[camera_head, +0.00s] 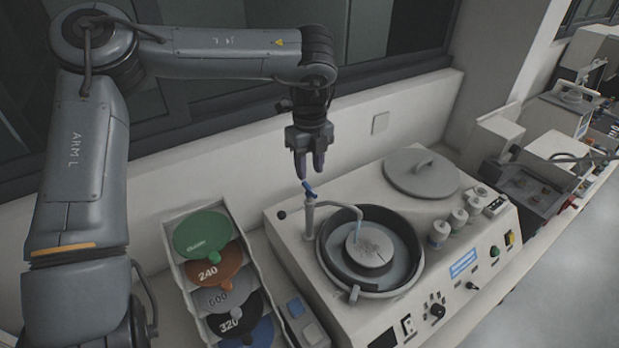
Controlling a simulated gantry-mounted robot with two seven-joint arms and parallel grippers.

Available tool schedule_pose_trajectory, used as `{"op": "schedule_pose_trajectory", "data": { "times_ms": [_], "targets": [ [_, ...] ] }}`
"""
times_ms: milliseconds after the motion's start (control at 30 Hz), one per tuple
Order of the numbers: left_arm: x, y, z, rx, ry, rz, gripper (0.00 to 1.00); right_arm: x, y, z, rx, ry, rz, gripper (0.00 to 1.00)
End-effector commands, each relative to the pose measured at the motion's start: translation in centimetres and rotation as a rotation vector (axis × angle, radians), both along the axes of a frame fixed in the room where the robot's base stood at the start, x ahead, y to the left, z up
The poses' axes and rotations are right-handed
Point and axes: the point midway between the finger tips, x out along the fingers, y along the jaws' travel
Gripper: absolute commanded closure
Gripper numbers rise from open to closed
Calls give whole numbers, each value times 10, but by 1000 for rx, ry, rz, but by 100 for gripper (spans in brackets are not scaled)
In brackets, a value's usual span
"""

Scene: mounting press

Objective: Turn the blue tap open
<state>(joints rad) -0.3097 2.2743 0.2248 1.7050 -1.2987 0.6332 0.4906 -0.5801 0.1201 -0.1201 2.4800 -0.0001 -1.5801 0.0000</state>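The blue tap (309,189) is a small blue handle on top of a grey post with a bent spout (340,204). A thin light-blue streak, which looks like water, shows at the spout's end over the round bowl (323,250). My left gripper (310,174) points down just above the tap handle. Its two fingers are close together with a narrow gap between them. I cannot tell whether the fingertips touch the handle. My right gripper is not in view.
The bowl sits in a white machine (290,240) with a round grey lid (422,172), several small bottles and a front control panel. A rack (175,262) of coloured discs stands at its left. A wall runs close behind.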

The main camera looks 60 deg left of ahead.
Motion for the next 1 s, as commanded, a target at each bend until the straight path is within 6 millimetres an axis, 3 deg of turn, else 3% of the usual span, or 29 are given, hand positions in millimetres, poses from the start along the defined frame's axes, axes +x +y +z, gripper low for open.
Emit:
{"op": "schedule_pose_trajectory", "data": {
  "times_ms": [200, 400, 1000],
  "targets": [
    [0, 0, 36, 2, -2, 2, 63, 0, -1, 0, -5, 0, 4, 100],
    [0, 0, 53, 1, 0, 1, 63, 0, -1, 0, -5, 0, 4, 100],
    [0, 0, 56, 0, 1, 1, 63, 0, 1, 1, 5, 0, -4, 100]
  ]
}}
